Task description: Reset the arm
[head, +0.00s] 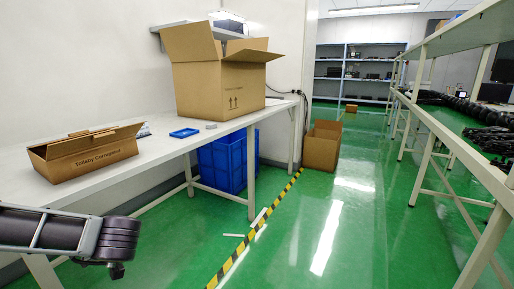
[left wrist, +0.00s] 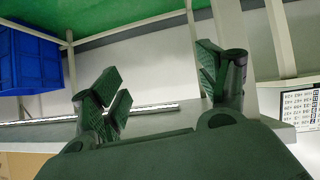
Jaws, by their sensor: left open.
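My left arm (head: 60,232) comes in from the left of the head view, low in front of the white table. It ends in a dark rounded joint there, and I cannot make out its gripper fingers in that view. In the left wrist view my left gripper (left wrist: 160,78) is open, its dark green fingers spread apart with nothing between them. My right arm and gripper are in neither view.
The white table (head: 165,150) bears an open small carton (head: 90,158), a large open box (head: 222,88) and a blue tray (head: 185,132). Blue crates (head: 228,160) stand beneath. A brown box (head: 321,148) is on the floor.

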